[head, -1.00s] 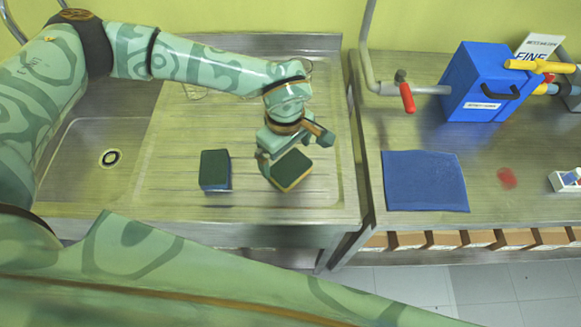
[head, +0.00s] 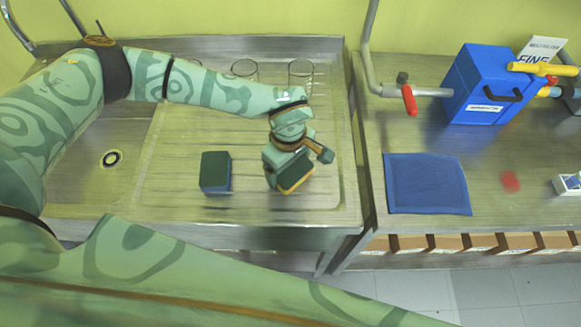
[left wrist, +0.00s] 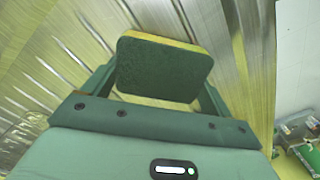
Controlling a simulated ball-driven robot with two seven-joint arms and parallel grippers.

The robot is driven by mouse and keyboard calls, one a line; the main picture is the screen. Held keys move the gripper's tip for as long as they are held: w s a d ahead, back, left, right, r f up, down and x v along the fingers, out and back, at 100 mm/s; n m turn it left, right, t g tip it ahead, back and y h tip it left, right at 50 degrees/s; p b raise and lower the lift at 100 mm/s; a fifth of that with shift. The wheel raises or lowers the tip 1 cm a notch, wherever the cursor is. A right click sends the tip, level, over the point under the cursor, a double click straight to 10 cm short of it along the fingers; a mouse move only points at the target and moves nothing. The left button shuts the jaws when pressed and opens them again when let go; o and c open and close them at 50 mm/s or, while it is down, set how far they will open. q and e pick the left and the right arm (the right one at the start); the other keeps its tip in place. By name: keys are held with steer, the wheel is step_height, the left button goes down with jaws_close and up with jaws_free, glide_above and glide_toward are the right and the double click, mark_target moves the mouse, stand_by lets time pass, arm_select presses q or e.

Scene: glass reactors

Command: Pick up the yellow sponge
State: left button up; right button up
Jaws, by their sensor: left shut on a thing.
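The yellow sponge (head: 296,173) has a dark green scouring face and a yellow edge. My left gripper (head: 284,172) is shut on it over the ribbed metal drainboard. In the left wrist view the sponge (left wrist: 165,68) sits between the two fingers of the left gripper (left wrist: 158,88), its green face toward the camera and its yellow edge at the top. Whether it touches the drainboard I cannot tell. A second sponge (head: 215,173), with a dark green top and a blue side, lies on the drainboard to the left. My right gripper is not in view.
The sink basin with its drain (head: 111,158) is at the left. Glass beakers (head: 301,72) stand at the back of the drainboard. On the right bench are a blue cloth (head: 427,184), a blue box (head: 484,85), a red-handled tap (head: 409,99) and a red stain (head: 510,181).

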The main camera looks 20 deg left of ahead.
arm_select(q)
steer(key=shift+r, duration=0.15)
steer(key=shift+r, duration=0.25)
step_height(320, 180, up, 3)
steer(key=shift+w+f, duration=0.1)
steer(key=shift+f, duration=0.1)
steer(key=s+r, duration=0.1)
steer(key=r, duration=0.1)
steer(key=s+r+p, duration=0.1)
steer(key=s+r, duration=0.1)
steer(key=s+d+r, duration=0.1)
steer(key=s+r, duration=0.1)
steer(key=shift+s+r, duration=0.1)
steer(key=shift+s, duration=0.05)
steer(key=s+d+r, duration=0.1)
steer(key=s+r, duration=0.2)
steer(key=s, duration=0.5)
steer(key=shift+s+d+r, duration=0.25)
steer(key=shift+s, duration=0.1)
steer(key=shift+o, duration=0.8)
steer(key=shift+w+a, duration=0.1)
